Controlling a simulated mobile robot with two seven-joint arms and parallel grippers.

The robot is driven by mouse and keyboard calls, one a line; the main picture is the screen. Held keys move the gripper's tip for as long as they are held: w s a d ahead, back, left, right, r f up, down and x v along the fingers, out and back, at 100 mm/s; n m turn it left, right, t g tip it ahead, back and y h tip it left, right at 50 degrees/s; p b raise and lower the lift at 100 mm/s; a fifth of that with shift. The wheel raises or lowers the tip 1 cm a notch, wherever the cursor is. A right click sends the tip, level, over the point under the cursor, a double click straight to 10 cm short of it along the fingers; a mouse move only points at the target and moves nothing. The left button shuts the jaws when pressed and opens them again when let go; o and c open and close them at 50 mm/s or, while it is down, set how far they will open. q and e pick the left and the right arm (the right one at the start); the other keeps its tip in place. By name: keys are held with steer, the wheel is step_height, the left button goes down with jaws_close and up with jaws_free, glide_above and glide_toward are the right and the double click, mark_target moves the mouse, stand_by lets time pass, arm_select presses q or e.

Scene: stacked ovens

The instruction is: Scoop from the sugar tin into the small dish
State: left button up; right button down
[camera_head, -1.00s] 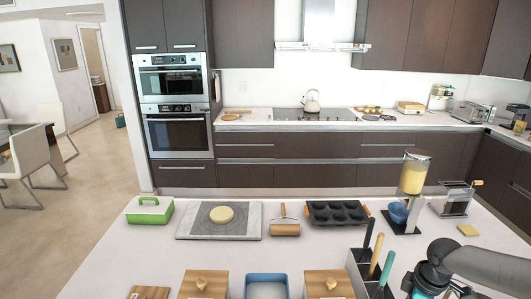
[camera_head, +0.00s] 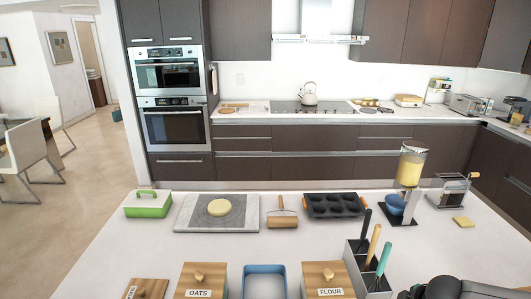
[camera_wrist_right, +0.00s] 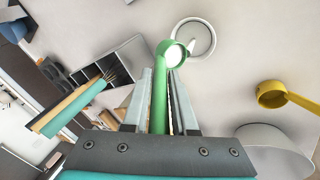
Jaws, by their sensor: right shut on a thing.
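My right gripper (camera_wrist_right: 161,75) is shut on the handle of a green scoop (camera_wrist_right: 159,102) in the right wrist view. The scoop's round cup points away from the gripper and looks pale inside; I cannot tell whether it holds sugar. A white round dish-like thing (camera_wrist_right: 208,44) lies beyond the cup, and I cannot tell whether it is the small dish. A large white rounded vessel (camera_wrist_right: 275,142) is at the lower right. No tin labelled sugar can be made out. In the head view, only part of my right arm shows, and my left gripper is not in view.
A yellow scoop (camera_wrist_right: 271,95) is to the right in the wrist view. The head view shows a utensil holder (camera_head: 352,258), oats box (camera_head: 197,276), flour box (camera_head: 322,277), blue-rimmed container (camera_head: 265,268) and muffin tin (camera_head: 335,205). Bare counter lies between the near and far rows.

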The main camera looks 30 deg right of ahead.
steer(key=s+a+f+n+t+h+b, duration=0.1)
steer(key=s+a+f+t+h+b, duration=0.2)
steer(key=b, duration=2)
steer(key=shift+s+a+f+t+h+b, duration=0.35)
steer(key=shift+s+a+t+h, duration=0.9)
steer(key=shift+t+h, duration=1.55)
steer(key=shift+w+a, duration=0.15)
steer(key=shift+a, duration=0.05)
